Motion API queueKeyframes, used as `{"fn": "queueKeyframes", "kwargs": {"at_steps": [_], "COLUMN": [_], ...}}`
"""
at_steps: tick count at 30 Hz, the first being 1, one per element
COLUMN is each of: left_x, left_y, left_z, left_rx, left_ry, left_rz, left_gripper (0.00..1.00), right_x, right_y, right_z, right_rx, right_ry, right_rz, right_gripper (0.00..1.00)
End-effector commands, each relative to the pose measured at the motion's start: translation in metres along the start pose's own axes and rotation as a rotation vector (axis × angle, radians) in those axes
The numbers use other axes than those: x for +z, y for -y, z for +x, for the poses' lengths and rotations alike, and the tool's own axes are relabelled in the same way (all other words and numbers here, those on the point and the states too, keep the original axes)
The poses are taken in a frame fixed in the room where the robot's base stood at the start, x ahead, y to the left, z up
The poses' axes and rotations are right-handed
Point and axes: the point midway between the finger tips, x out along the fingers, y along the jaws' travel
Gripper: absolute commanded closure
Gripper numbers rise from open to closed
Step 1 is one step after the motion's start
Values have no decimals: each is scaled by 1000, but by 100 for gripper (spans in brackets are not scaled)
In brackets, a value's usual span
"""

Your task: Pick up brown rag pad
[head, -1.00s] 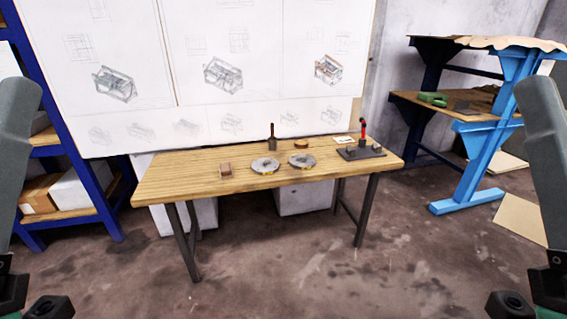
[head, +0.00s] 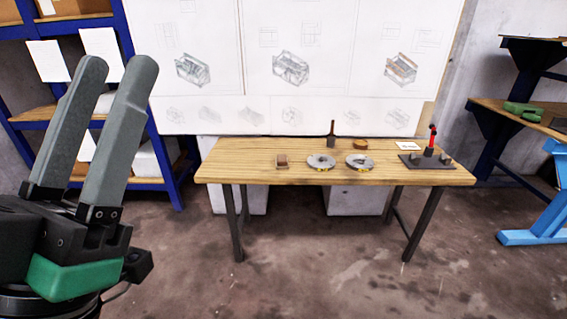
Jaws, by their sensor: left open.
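A small brown rectangular pad (head: 282,161), which looks like the rag pad, lies on the left part of the wooden table (head: 232,174). A small round brown piece (head: 360,144) lies near the table's back edge; at this size I cannot be sure what it is. My left gripper (head: 115,70) is large in the left foreground with its fingers pointing up. It is open, with nothing between the fingers, and well apart from the table and the pad. My right gripper is out of the picture.
Two grey metal discs (head: 321,162) (head: 360,162) lie right of the pad. A dark upright tool (head: 331,135) stands behind them. A dark base with a red-handled tool (head: 432,143) is at the right end. Blue shelving (head: 142,105) stands at left. The floor in front is clear.

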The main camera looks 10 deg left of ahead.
Motion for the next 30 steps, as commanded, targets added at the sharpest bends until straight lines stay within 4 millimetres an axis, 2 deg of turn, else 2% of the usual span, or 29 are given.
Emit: {"fn": "queueKeyframes", "kwargs": {"at_steps": [11, 13, 20, 30], "left_x": [0, 0, 0, 1], "left_y": [0, 0, 0, 0], "left_z": [0, 0, 0, 0], "left_rx": [0, 0, 0, -1], "left_ry": [0, 0, 0, 4], "left_rz": [0, 0, 0, -42], "left_gripper": [50, 43, 1, 0], "right_x": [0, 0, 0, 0], "right_y": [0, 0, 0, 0], "right_z": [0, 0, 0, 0], "right_rx": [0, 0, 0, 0], "right_ry": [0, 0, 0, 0], "right_rz": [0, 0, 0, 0], "right_gripper": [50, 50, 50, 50]}}
